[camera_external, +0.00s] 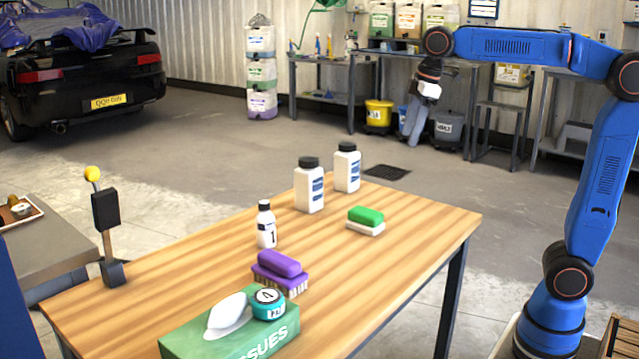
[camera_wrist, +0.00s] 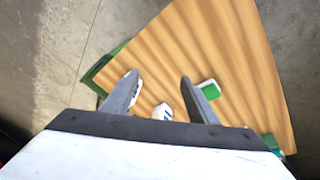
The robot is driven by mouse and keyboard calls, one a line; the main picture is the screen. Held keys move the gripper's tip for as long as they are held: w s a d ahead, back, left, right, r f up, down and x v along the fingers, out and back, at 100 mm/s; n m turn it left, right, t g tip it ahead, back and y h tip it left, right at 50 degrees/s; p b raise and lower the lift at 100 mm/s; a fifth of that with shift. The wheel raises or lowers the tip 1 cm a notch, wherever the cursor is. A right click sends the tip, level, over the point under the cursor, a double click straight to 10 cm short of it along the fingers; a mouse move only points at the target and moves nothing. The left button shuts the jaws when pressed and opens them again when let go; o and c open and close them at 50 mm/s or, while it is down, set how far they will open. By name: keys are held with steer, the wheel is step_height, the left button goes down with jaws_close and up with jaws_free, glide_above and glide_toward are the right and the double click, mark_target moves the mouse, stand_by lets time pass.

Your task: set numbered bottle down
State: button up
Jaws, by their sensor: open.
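The small white bottle (camera_external: 266,229) with a black cap and a number 1 stands upright on the wooden table (camera_external: 410,232), left of two larger white bottles. My gripper (camera_external: 412,138) hangs from the arm above and beyond the table's far right side, apart from the bottle. In the wrist view my gripper (camera_wrist: 158,92) has its fingers spread with nothing held between them. A white item with dark marks (camera_wrist: 162,112) lies below, in the gap between the fingers; I cannot tell which bottle it is.
Two white bottles (camera_external: 309,187) (camera_external: 347,170), a green-and-white sponge (camera_external: 366,217) and a purple brush (camera_external: 280,270) are on the table. A green tissue box (camera_external: 245,332) with a teal tin (camera_external: 269,306) on it is at the near edge. A lever (camera_external: 107,215) stands at the left.

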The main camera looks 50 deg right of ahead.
steer(key=s+d+f+m, duration=0.2)
steer(key=s+d+f, duration=0.3)
steer(key=s, duration=0.3)
steer(key=s+d+f+m+t, duration=0.1)
steer(key=s+d+f+m, duration=0.2)
steer(key=s+d+f, duration=0.2)
steer(key=s+d+f+m+t+h, duration=0.1)
steer(key=s+d+f+m, duration=0.2)
steer(key=s+d+f, duration=0.3)
steer(key=s+f, duration=0.4)
steer(key=s, duration=0.2)
steer(key=shift+s+f, duration=0.2)
steer(key=shift+s, duration=0.05)
